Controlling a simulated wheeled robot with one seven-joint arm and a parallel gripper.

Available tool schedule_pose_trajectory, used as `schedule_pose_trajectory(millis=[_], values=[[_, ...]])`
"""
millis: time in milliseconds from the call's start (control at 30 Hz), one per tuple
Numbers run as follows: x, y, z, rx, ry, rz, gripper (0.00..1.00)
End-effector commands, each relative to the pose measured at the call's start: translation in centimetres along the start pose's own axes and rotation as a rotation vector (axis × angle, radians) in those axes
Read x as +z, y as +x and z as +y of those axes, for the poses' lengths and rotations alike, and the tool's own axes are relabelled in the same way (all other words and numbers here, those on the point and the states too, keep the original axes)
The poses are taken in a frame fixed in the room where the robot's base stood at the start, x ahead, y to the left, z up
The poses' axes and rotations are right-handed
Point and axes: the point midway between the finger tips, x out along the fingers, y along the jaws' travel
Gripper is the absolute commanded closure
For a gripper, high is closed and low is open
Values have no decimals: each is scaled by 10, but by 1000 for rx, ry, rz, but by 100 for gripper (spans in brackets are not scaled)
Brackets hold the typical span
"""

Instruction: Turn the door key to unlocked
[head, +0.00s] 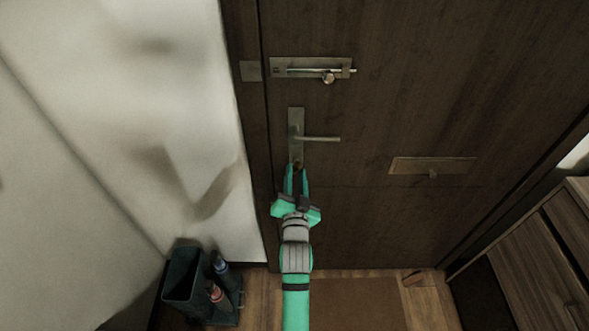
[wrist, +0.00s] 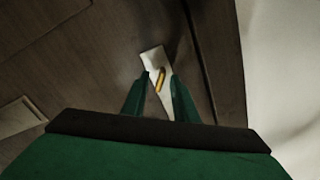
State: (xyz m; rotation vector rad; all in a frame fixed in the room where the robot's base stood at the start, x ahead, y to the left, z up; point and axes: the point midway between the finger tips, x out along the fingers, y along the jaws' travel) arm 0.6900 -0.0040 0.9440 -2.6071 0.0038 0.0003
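The dark wooden door (head: 380,120) is shut. A lock plate (head: 296,125) carries a lever handle (head: 322,139) pointing right. In the wrist view, a brass key (wrist: 161,79) sticks out of the pale lower end of the lock plate (wrist: 152,58). My gripper (head: 296,168) is at the plate's lower end, below the handle. In the wrist view my gripper (wrist: 160,82) has its two fingers apart, one on each side of the key, with visible gaps. The key looks slightly tilted. In the head view the key is mostly hidden by the fingertips.
A sliding bolt (head: 312,68) is above the handle. A mail slot (head: 431,166) is to its right. A wooden cabinet (head: 545,250) stands at the right. A mat (head: 350,303) lies before the door.

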Motion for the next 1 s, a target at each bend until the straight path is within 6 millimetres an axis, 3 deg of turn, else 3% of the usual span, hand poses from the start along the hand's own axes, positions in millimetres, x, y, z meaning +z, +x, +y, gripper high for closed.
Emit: schedule_pose_trajectory(millis=[200, 433, 633, 1000], values=[[2, -41, 0, 0, 0, -3, 73], [2, -70, -2, -4, 0, -4, 73], [2, -80, -3, -5, 0, -3, 73], [2, -81, -2, -3, 40, -2, 73]])
